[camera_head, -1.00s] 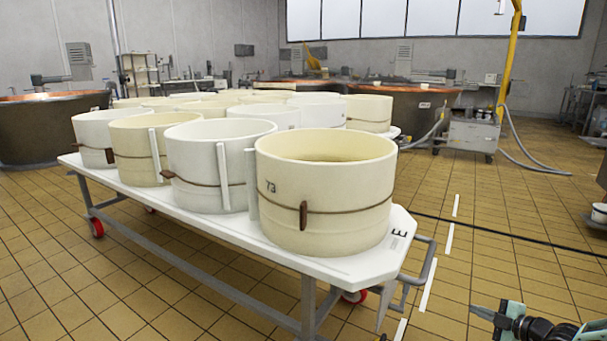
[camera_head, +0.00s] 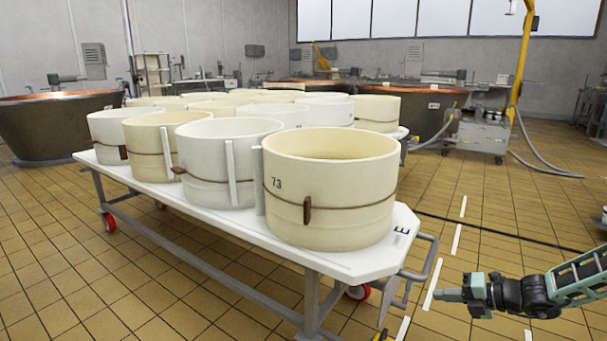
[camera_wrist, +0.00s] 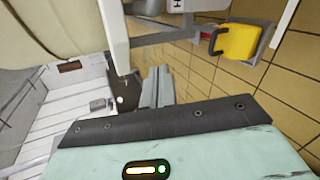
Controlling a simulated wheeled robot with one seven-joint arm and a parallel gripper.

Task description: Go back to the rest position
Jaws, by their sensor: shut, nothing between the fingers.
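My gripper (camera_head: 441,295) is at the lower right of the head view, at the end of my arm, pointing left. It is shut and empty, to the right of the white cart's end and apart from it. In the wrist view the shut fingers (camera_wrist: 157,88) show in the middle, above the pale green gripper body.
A white wheeled cart (camera_head: 345,265) carries several cream and white round moulds, the nearest marked 73 (camera_head: 330,215). A yellow object (camera_wrist: 237,42) shows in the wrist view. Copper vats (camera_head: 50,130) stand behind.

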